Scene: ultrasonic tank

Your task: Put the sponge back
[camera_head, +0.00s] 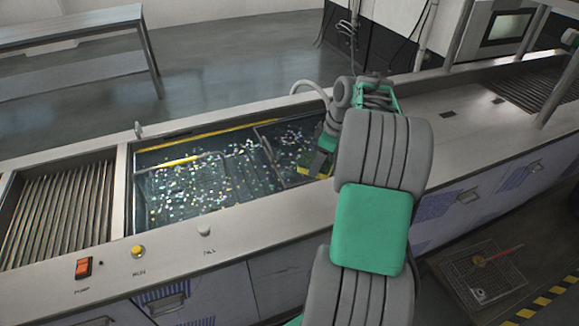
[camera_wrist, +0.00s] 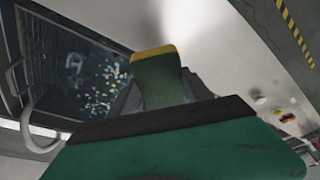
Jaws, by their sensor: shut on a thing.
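The sponge (camera_wrist: 157,80), green with a yellow face, is shut in my gripper (camera_wrist: 150,100) in the wrist view. In the head view my gripper (camera_head: 322,156) is over the right end of the ultrasonic tank (camera_head: 128,190), with a bit of the yellow sponge (camera_head: 316,172) showing low at its tip. My arm hides part of the tank's right side. Exact height above the water is hard to tell. The sponge's usual place cannot be made out.
The tank holds water with many small floating bits and a submerged wire basket (camera_head: 225,153). A curved spout (camera_head: 309,88) rises behind it. An orange switch (camera_head: 83,268), yellow button (camera_head: 138,251) and pale knob (camera_head: 204,231) are on the front rim. The counter (camera_head: 465,135) to the right is mostly clear.

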